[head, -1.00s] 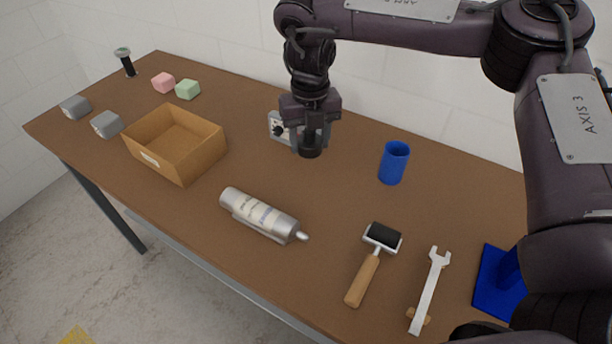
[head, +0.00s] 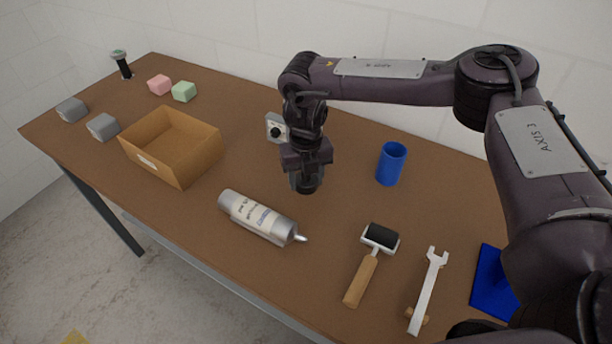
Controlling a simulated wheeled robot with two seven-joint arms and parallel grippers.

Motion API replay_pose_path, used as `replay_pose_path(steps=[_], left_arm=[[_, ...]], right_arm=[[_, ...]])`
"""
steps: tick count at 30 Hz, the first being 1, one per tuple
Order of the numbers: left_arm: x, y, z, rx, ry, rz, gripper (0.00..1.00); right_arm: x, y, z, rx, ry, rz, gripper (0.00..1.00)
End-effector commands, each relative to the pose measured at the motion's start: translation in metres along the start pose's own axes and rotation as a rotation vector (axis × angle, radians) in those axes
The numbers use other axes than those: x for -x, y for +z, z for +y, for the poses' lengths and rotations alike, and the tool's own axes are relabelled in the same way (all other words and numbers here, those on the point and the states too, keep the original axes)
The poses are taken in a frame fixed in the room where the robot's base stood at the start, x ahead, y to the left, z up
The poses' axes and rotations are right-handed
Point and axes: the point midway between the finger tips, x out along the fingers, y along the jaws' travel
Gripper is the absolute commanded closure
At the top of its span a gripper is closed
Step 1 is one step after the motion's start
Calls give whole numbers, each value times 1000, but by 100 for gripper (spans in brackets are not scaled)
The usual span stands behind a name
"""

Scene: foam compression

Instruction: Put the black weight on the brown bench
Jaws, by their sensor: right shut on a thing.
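The black weight (head: 307,186) is a small dark cylinder held upright between the fingers of my right gripper (head: 306,174). My right gripper is shut on it and points straight down over the middle of the brown bench (head: 330,250). The weight's lower end is close to the bench top; I cannot tell whether it touches. The gripper's fingers hide part of the weight. My left gripper is not in view.
A silver tube (head: 258,217) lies just left and in front of the weight. A blue cup (head: 391,163) stands to the right. A roller (head: 380,237) and wrench (head: 428,290) lie in front. An open cardboard box (head: 206,155), grey, pink and green blocks are left. A grey device (head: 275,128) is behind.

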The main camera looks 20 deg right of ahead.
Motion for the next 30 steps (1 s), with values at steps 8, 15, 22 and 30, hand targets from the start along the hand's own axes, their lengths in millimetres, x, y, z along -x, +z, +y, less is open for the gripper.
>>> replay_pose_path(steps=[8,15,22,30], left_arm=[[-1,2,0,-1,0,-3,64],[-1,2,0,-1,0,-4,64],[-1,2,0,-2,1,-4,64],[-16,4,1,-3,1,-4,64]], right_arm=[[-2,0,0,0,0,0,43],[-2,0,0,0,0,0,29],[3,0,0,0,1,0,29],[49,1,0,0,3,-5,29]])
